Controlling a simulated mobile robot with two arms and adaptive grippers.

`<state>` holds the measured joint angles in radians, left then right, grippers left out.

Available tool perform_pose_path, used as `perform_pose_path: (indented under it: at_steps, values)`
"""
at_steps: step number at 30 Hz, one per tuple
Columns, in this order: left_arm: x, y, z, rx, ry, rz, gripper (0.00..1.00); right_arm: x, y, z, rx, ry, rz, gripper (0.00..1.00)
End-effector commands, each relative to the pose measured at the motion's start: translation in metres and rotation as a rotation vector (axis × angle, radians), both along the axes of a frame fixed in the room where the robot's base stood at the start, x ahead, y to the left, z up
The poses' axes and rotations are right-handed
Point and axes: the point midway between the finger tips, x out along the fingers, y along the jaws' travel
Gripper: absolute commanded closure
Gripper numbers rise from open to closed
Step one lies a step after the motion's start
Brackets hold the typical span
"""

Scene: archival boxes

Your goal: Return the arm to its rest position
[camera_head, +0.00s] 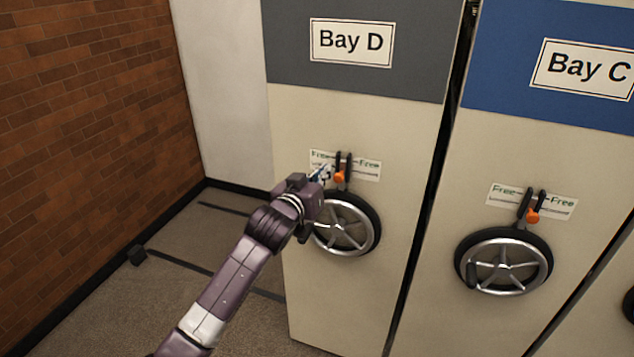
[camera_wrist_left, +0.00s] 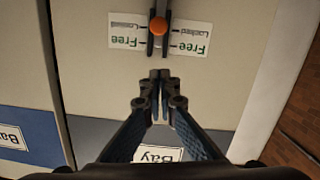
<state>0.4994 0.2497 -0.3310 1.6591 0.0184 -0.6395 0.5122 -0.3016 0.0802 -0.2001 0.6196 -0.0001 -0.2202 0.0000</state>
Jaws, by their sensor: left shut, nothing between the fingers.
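My left arm comes in from the bottom left of the head view. Its gripper (camera_head: 320,174) is just left of the orange-tipped lock lever (camera_head: 341,172) on the Bay D cabinet (camera_head: 350,110), above the handwheel (camera_head: 345,224). In the left wrist view, which looks upside down, the gripper's fingertips (camera_wrist_left: 160,76) are together with nothing between them. The lever with its orange knob (camera_wrist_left: 158,25) is just beyond them, over a Free/Locked label (camera_wrist_left: 190,38). I cannot tell whether the fingertips touch the lever. My right gripper is not in view.
The Bay C cabinet (camera_head: 540,150) with its own handwheel (camera_head: 503,262) and orange-tipped lever (camera_head: 531,208) stands to the right, across a narrow dark gap. A brick wall (camera_head: 90,110) is on the left. Floor with dark rails (camera_head: 195,268) is open between wall and cabinet.

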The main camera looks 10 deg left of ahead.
Motion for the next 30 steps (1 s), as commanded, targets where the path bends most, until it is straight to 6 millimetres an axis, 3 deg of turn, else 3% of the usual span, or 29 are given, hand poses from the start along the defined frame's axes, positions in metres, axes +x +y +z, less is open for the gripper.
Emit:
perform_pose_path:
  at_steps: [6,11,14,17,23,26,30]
  values:
    - [-0.028,0.004,0.003,0.001,-0.003,0.000,1.00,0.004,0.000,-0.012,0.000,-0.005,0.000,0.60]
    - [-0.038,0.006,0.005,0.002,-0.001,0.000,1.00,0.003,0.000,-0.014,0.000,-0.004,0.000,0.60]
    - [-0.040,0.008,-0.008,0.006,0.016,0.004,1.00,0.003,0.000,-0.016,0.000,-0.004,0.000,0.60]
    - [-0.038,0.013,-0.049,0.019,0.069,0.012,1.00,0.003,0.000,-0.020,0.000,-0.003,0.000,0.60]
    - [-0.051,0.030,-0.193,0.076,0.249,0.033,1.00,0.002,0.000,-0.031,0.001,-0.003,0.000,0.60]
    - [-0.070,0.037,-0.268,0.108,0.344,0.035,1.00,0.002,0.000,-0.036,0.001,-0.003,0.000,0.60]
    - [-0.109,0.047,-0.368,0.149,0.474,0.035,1.00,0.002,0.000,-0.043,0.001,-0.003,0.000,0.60]
